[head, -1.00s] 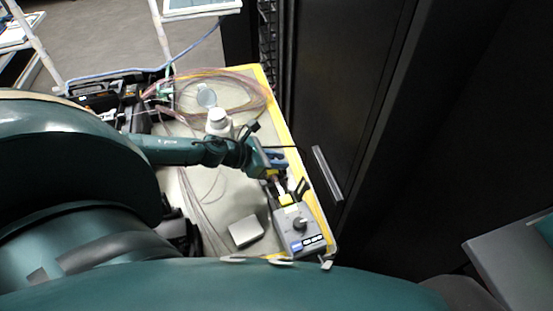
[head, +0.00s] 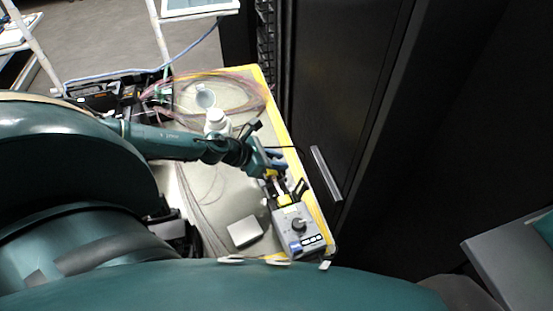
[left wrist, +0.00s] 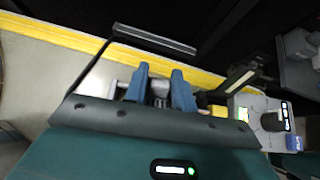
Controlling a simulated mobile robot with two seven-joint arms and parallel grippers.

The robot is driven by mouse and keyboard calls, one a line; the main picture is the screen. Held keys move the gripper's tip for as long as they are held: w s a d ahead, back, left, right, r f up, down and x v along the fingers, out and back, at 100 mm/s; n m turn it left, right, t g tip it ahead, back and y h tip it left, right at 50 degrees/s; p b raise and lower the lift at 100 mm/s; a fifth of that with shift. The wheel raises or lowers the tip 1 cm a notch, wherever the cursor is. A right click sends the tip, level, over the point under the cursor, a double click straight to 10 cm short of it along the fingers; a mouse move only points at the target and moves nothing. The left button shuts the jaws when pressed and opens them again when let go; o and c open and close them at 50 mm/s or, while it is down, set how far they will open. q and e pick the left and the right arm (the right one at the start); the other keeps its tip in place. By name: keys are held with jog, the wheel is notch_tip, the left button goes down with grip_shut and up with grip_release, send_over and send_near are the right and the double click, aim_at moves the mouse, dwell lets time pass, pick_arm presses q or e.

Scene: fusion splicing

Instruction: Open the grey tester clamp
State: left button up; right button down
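The grey tester (head: 289,220) sits near the front right corner of the table, with a dark knob on top and a yellow part (head: 285,200) at its far end. A raised black flap (head: 300,188) stands beside that yellow part; it looks like the clamp lever, but is small. The tester also shows at the right of the left wrist view (left wrist: 262,104). My left gripper (head: 276,160) is just beyond the tester's far end. In the left wrist view its blue fingertips (left wrist: 160,90) stand apart, with a small grey piece visible between them that I cannot identify. My right gripper is out of view.
A small grey box (head: 244,231) lies left of the tester. A white bottle (head: 216,121) and coiled fibres (head: 240,92) are farther back. The table's yellow edge (head: 309,193) runs close to a black cabinet (head: 345,90) on the right.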

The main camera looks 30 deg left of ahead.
pick_arm(q)
jog(key=o, duration=0.3)
pick_arm(e)
jog(key=b, duration=0.1)
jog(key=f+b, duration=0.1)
jog(key=b, duration=0.1)
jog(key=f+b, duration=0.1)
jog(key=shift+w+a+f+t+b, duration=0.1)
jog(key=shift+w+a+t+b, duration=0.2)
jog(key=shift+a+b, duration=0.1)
pick_arm(q)
jog(key=b+v, duration=0.6)
jog(key=v, duration=0.7)
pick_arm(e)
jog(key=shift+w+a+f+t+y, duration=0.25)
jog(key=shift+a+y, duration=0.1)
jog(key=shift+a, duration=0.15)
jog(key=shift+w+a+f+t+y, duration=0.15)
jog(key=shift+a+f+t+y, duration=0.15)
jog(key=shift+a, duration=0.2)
pick_arm(q)
jog(key=shift+a, duration=0.1)
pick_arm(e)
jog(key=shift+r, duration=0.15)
